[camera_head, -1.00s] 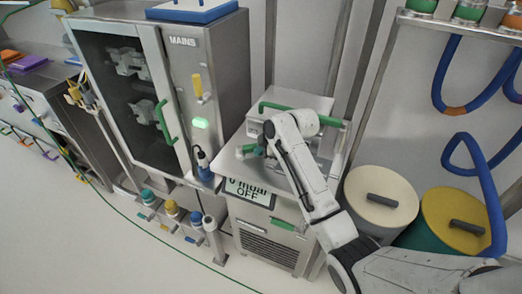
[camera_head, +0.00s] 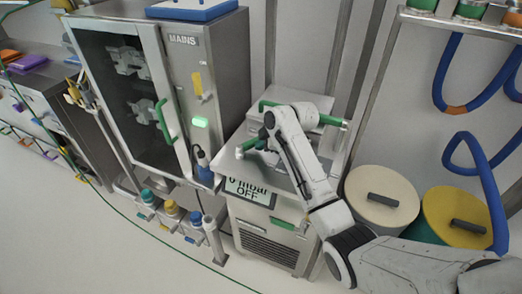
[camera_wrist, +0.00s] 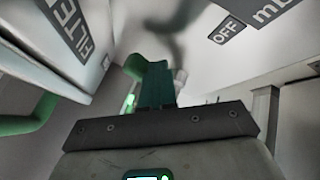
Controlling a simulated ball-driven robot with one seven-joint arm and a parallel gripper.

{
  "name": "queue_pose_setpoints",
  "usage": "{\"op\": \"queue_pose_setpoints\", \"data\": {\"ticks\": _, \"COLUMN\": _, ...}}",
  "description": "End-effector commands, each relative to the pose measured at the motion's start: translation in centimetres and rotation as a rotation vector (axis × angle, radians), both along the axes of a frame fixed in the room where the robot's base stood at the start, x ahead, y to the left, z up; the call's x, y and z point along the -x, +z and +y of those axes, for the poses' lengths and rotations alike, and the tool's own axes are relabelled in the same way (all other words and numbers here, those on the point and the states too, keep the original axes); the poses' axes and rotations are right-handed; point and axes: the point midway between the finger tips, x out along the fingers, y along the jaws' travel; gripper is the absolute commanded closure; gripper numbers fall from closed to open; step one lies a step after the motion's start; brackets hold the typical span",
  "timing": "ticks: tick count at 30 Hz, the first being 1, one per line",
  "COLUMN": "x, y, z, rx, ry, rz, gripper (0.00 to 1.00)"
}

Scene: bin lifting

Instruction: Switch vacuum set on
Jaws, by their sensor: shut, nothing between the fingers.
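The vacuum set (camera_head: 266,243) is a steel unit below my arm in the head view. Its sloped display (camera_head: 250,190) reads "0 mbar" and "OFF". In the wrist view an "OFF" label (camera_wrist: 227,32) stands at the upper right. A green lever-like part (camera_head: 247,147) sits on the unit's top, beside my gripper. In the wrist view a green rounded part (camera_wrist: 133,66) shows right beside the fingertips; I cannot tell whether they touch. My gripper (camera_wrist: 155,80) has teal fingers, shut and empty. In the head view my wrist partly hides it.
A steel cabinet (camera_head: 218,48) marked "MAINS" stands left, with a yellow lever (camera_head: 196,84) and a lit green lamp (camera_head: 200,122). A green bar handle (camera_head: 300,114) lies behind my wrist. White (camera_head: 381,218) and yellow (camera_head: 460,205) lidded drums stand right.

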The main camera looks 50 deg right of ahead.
Motion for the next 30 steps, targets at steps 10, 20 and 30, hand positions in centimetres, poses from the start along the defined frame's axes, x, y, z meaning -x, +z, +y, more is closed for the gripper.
{"op": "queue_pose_setpoints", "data": {"ticks": 10, "x": -2.0, "y": 0.0, "z": -1.5, "rx": 0.002, "ry": -0.002, "rz": -0.003, "gripper": 1.0}}
{"op": "queue_pose_setpoints", "data": {"ticks": 20, "x": -3.3, "y": 0.0, "z": -1.9, "rx": 0.001, "ry": -0.001, "rz": -0.002, "gripper": 1.0}}
{"op": "queue_pose_setpoints", "data": {"ticks": 30, "x": -4.1, "y": 0.2, "z": -2.0, "rx": 0.003, "ry": -0.001, "rz": -0.008, "gripper": 1.0}}
